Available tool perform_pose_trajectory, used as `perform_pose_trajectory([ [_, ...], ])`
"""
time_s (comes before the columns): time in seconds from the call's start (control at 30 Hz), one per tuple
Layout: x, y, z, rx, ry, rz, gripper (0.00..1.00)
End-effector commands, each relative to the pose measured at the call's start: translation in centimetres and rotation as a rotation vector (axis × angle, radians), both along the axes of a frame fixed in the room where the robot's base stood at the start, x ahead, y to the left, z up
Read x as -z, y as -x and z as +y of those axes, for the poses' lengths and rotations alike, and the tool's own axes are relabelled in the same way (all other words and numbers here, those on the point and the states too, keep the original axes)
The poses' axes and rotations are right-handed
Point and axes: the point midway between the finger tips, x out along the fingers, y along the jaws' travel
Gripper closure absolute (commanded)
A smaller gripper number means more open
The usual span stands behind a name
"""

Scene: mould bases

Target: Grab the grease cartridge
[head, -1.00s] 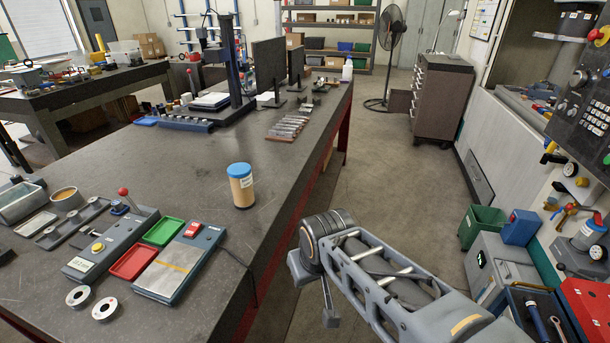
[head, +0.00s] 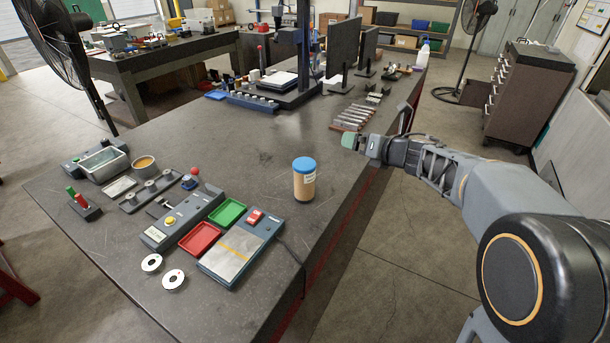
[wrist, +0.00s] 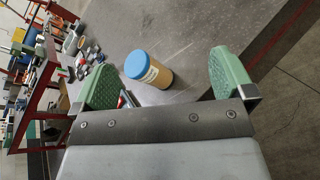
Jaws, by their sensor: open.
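The grease cartridge (head: 304,180) looks like a tan cylinder with a blue cap and a pale label. It stands upright on the dark workbench (head: 265,140), near the bench's right edge. In the wrist view the cartridge (wrist: 149,69) shows between and beyond the two green fingers. My gripper (wrist: 165,84) is open and empty, and nothing touches its fingers. In the head view my gripper (head: 353,143) is above the right edge of the bench, to the right of and farther back than the cartridge.
Left of the cartridge are a green tray (head: 227,212), a red tray (head: 200,238) and a grey device with a red switch (head: 241,250). Metal parts (head: 352,117) lie farther back. The bench around the cartridge is clear.

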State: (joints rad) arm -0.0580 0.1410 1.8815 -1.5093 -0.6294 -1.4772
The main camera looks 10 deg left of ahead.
Motion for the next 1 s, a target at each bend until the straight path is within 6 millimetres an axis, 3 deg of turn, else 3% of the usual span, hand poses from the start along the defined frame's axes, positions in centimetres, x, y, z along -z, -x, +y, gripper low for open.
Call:
perform_pose_trajectory([
  [0.13,2.0,0.9,3.0,-0.369,0.222,-0.128,0.0],
  [0.33,4.1,2.1,4.8,-0.631,0.345,-0.212,0.0],
  [0.7,7.2,0.6,10.0,-0.673,0.361,-0.226,0.0],
  [1.0,8.3,0.0,11.6,-0.67,0.363,-0.227,0.0],
])
